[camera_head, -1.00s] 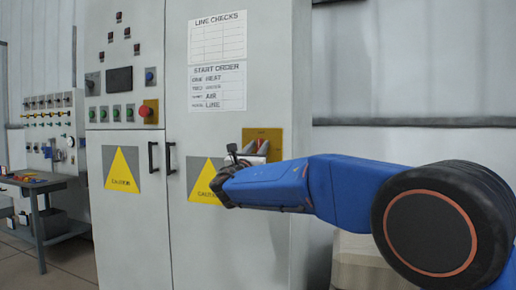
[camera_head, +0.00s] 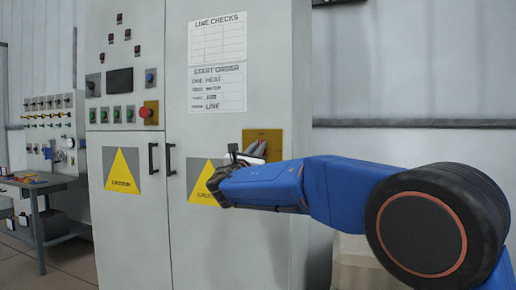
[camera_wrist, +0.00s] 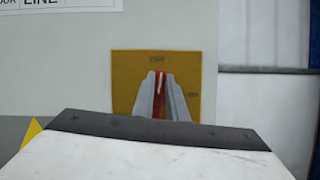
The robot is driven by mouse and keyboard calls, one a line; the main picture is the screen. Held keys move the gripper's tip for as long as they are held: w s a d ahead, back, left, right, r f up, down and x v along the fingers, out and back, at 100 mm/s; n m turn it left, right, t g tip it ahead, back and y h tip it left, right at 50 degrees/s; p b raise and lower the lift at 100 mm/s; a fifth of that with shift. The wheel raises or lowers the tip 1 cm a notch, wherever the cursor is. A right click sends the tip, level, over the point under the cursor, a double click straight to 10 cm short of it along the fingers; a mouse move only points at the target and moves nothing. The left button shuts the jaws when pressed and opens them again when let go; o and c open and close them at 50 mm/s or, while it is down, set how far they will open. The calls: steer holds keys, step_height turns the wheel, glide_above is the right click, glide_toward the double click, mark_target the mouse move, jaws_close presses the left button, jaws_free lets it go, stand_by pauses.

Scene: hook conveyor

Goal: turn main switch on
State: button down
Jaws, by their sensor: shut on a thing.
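The main switch is a yellow plate (camera_head: 263,136) on the right part of the grey cabinet door, just below the paper sheets. In the wrist view the yellow plate (camera_wrist: 128,72) fills the upper middle, and a red handle (camera_wrist: 161,92) stands between the two grey fingers of my gripper (camera_wrist: 165,98). The fingers are shut on the red handle. In the head view my gripper (camera_head: 256,149) reaches the plate from below, and my wrist hides the plate's lower part. The handle's exact turn angle is hard to tell.
The cabinet's left door carries a control panel with a red emergency button (camera_head: 147,112), several green buttons and a dark screen (camera_head: 119,80). Black door handles (camera_head: 169,158) stick out near the middle. A workbench (camera_head: 40,190) stands far left. The wall at right is bare.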

steer(key=m+g+h, duration=0.1)
steer(key=m, duration=0.3)
steer(key=f+m+g+h, duration=0.1)
steer(key=m+g, duration=0.1)
steer(key=m, duration=0.2)
steer(key=m+g+h, duration=0.1)
steer(key=m, duration=0.3)
steer(key=shift+d+f+g+h, duration=0.25)
steer(key=shift+d+g+h, duration=0.05)
steer(key=shift+d+h, duration=0.1)
steer(key=m+g, duration=0.1)
steer(key=m, duration=0.2)
steer(key=m+g, duration=0.1)
steer(key=m, duration=0.2)
steer(key=shift+f, duration=0.2)
steer(key=shift+m+g+y, duration=0.3)
steer(key=shift+m+g, duration=0.1)
steer(key=shift+m, duration=0.6)
steer(key=shift+s+r, duration=0.1)
steer(key=c, duration=1.8)
jaws_free()
steer(key=shift+o, duration=0.2)
steer(key=shift+a, duration=0.1)
steer(key=shift+m, duration=0.3)
